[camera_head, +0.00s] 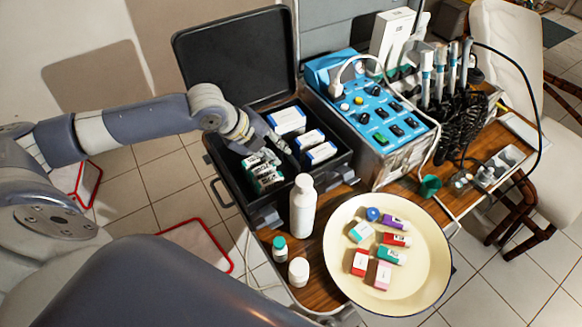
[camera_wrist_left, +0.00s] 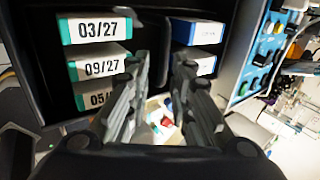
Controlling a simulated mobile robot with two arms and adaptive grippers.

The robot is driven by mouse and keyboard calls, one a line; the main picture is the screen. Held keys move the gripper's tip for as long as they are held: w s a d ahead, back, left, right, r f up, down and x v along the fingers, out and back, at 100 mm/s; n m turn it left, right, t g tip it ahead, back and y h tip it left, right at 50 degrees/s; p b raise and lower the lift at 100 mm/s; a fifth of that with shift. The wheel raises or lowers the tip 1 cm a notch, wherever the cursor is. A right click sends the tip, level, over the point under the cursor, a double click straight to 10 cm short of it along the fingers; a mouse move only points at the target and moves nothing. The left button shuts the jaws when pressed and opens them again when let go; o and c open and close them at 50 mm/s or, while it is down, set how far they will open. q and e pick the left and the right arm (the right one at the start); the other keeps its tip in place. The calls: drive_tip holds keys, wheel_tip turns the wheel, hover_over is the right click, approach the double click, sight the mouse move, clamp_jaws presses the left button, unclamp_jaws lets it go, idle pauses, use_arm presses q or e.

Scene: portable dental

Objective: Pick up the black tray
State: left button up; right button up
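An open black case (camera_head: 318,172) stands on the wooden table, its lid (camera_head: 232,58) tipped back. It is the black, tray-like thing in view; no separate black tray can be made out. Its dark inside also shows in the left wrist view (camera_wrist_left: 42,62). Green-and-white boxes (camera_head: 265,178) lie on its left side and blue-and-white boxes (camera_head: 310,140) on its right. My left gripper (camera_head: 268,150) reaches into the case between these groups. My right gripper is not in view.
A blue-topped control unit (camera_head: 372,110) stands close to the right of the case. A white bottle (camera_head: 303,205) stands close in front. A round cream plate (camera_head: 425,265) with several small boxes is at the front right.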

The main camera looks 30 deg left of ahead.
sight(290, 156)
use_arm(q)
drive_tip(key=shift+x, duration=0.95)
drive_tip(key=p+x, duration=0.1)
drive_tip(key=x, duration=0.3)
drive_tip(key=shift+w+d, duration=0.1)
drive_tip(key=shift+w, duration=0.15)
drive_tip(key=shift+w+d+f, duration=0.15)
drive_tip(key=shift+w+f, duration=0.2)
drive_tip(key=shift+f, duration=0.15)
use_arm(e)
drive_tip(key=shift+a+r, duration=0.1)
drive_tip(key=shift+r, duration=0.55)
use_arm(q)
drive_tip(key=shift+r, duration=0.1)
clamp_jaws()
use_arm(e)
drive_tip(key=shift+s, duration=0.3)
